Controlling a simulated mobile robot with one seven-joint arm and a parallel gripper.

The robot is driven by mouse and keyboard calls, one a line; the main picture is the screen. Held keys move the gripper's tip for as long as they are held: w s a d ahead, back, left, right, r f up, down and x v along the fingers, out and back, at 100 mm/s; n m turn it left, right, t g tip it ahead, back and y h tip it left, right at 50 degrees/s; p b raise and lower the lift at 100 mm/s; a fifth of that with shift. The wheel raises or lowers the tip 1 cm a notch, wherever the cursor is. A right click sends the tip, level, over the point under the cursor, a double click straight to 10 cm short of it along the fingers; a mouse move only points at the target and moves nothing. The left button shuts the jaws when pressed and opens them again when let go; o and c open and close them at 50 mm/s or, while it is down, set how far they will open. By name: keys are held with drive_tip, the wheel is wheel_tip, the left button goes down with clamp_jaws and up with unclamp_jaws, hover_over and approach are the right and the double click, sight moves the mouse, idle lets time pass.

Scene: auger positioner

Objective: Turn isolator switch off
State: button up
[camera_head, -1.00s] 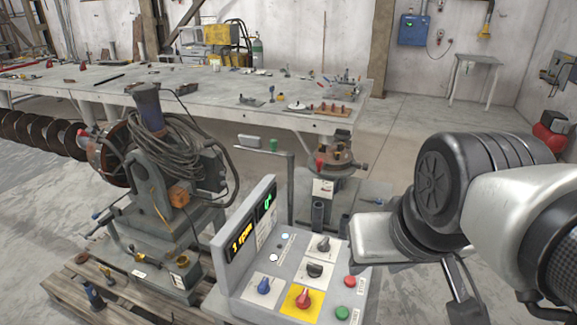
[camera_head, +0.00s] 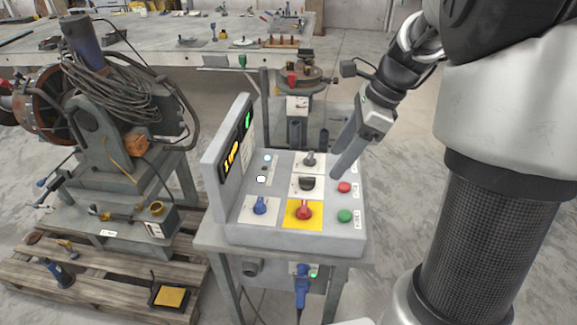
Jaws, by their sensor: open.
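The control box (camera_head: 278,230) stands on a small grey stand, with knobs and buttons on its sloped face. Whether a fingertip touches the panel cannot be told.
A blue knob (camera_head: 260,205), black knobs (camera_head: 307,183) and a green button (camera_head: 345,215) surround the switch. A raised display panel (camera_head: 231,152) borders the face on the left. The auger positioner (camera_head: 110,130) stands left on a wooden pallet (camera_head: 100,285). A long table (camera_head: 190,65) is behind.

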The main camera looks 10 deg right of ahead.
sight(304, 206)
drive_tip(key=b+x, duration=0.3)
drive_tip(key=x, duration=1.4)
drive_tip(key=shift+d, duration=0.15)
drive_tip(key=c, duration=1.1)
